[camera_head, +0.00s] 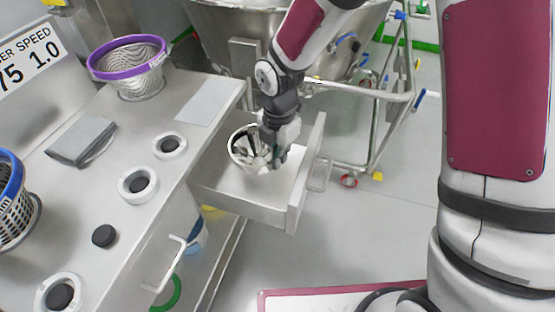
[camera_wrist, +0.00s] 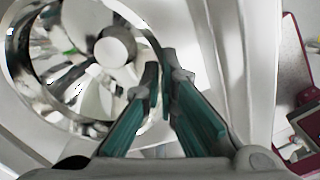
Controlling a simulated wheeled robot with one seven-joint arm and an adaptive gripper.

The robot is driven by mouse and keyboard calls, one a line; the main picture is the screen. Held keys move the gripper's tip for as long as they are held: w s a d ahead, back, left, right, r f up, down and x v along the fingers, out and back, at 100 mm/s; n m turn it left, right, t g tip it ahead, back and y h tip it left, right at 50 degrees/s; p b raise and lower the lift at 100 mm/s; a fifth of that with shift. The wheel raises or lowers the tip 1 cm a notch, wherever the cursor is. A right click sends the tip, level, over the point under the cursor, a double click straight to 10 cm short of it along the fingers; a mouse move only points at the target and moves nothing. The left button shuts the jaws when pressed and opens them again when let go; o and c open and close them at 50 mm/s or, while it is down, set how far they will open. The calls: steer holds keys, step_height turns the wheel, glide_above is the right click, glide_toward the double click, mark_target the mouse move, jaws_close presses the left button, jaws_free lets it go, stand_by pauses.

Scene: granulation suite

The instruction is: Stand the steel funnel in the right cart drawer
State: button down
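The steel funnel (camera_head: 237,151) is a shiny round cone inside the open right cart drawer (camera_head: 240,188), at its far left part. Its wide mouth faces up, and it looks roughly upright. Whether its base rests on the drawer floor is hard to tell. My gripper (camera_head: 275,157) reaches down over the funnel's right side. In the wrist view, the teal-padded fingers of my gripper (camera_wrist: 160,72) are close together at the rim of the funnel (camera_wrist: 22,62), with the thin rim running between their tips. The spout opening shows inside the funnel.
The steel cart top (camera_head: 115,190) holds a purple-rimmed basket (camera_head: 128,62), a blue-rimmed basket (camera_head: 14,205), a grey folded cloth (camera_head: 82,140) and several white rings with dark centres. The drawer front (camera_head: 305,175) stands up at right. A wheeled steel vessel frame (camera_head: 365,150) is behind.

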steer(key=shift+f, duration=0.75)
steer(key=shift+f, duration=0.15)
steer(key=c, duration=1.8)
jaws_free()
